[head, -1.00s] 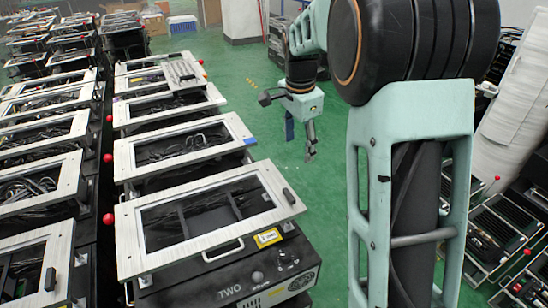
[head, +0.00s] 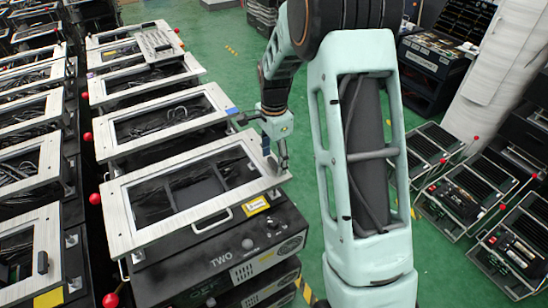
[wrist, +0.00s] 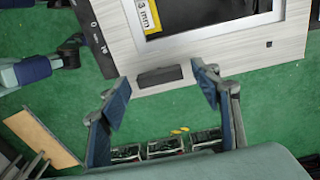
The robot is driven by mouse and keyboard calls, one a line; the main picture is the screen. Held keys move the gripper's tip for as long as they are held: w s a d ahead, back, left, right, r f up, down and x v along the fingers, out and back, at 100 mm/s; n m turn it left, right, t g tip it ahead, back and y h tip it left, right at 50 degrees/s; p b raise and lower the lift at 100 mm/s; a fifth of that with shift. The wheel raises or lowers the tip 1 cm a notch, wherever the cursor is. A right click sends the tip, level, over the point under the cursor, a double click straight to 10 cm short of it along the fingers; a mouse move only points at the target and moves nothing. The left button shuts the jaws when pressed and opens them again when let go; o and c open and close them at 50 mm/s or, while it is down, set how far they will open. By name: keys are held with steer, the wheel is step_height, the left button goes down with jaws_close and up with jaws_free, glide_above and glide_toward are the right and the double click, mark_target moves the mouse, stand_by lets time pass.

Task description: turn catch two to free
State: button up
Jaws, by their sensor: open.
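The unit marked TWO (head: 221,260) stands at the front centre in the head view, with a light metal frame (head: 122,222) on top. Catch two, a small dark bar, shows in the wrist view (wrist: 160,76) at the frame's edge, its long side along that edge. In the head view my gripper hides most or all of it. My gripper (head: 276,164) is at the frame's right edge. In the wrist view my gripper (wrist: 161,84) is open, with one blue-padded fingertip on each side of the catch; I cannot tell whether they touch it.
Similar framed units (head: 165,117) stand in a row behind, and another row is at the left. Red balls on stalks (head: 94,199) stand between the rows. Green floor (head: 226,50) is open behind my arm. Racks with dark slots (head: 510,245) are at the right.

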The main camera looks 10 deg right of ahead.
steer(key=c, duration=1.2)
steer(key=shift+o, duration=0.2)
steer(key=shift+f+n, duration=0.1)
steer(key=shift+n, duration=0.2)
steer(key=n+b, duration=0.1)
steer(key=n, duration=0.2)
steer(key=shift+n+b, duration=0.3)
steer(key=n+b, duration=0.1)
steer(key=n, duration=0.3)
steer(key=shift+n, duration=0.3)
steer(key=n, duration=0.4)
steer(key=shift+b, duration=0.3)
steer(key=shift+n, duration=2.5)
